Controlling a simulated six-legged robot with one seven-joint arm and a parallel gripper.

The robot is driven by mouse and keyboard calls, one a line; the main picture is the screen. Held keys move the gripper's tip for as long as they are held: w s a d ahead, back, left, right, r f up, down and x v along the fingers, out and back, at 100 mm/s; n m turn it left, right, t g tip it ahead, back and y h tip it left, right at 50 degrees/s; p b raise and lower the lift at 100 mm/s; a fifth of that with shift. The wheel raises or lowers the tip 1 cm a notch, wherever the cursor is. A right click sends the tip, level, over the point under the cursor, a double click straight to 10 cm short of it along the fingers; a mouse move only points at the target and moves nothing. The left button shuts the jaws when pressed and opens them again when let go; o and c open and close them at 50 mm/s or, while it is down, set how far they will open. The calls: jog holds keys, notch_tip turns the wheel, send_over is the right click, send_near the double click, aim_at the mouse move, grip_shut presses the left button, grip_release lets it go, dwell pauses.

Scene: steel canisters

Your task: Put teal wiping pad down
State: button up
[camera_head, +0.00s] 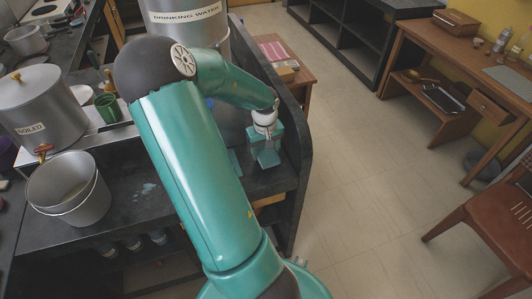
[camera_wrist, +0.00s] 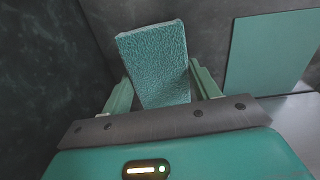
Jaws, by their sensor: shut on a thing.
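The teal wiping pad (camera_wrist: 155,62) is a textured block that stands up between the two fingers of my gripper (camera_wrist: 161,84) in the wrist view. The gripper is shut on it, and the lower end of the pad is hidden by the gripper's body. In the head view my gripper (camera_head: 266,150) hangs at the right end of the dark counter, near its raised side wall. The pad is too small there to tell from the teal gripper. I cannot tell whether the pad touches the counter.
A flat teal panel (camera_wrist: 272,52) lies to the right of the pad. A large drinking water canister (camera_head: 188,20) stands just behind my arm. Open floor (camera_head: 365,150) lies beyond the side wall.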

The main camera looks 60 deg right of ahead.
aim_at(265, 151)
jog(key=shift+f, duration=0.8)
jog(key=shift+f, duration=0.25)
jog(key=o, duration=1.3)
jog(key=shift+s+f, duration=0.1)
jog(key=shift+a, duration=0.15)
jog(key=shift+f, duration=0.1)
jog(key=shift+a, duration=0.1)
notch_tip(265, 151, up, 13)
jog(key=shift+d, duration=0.2)
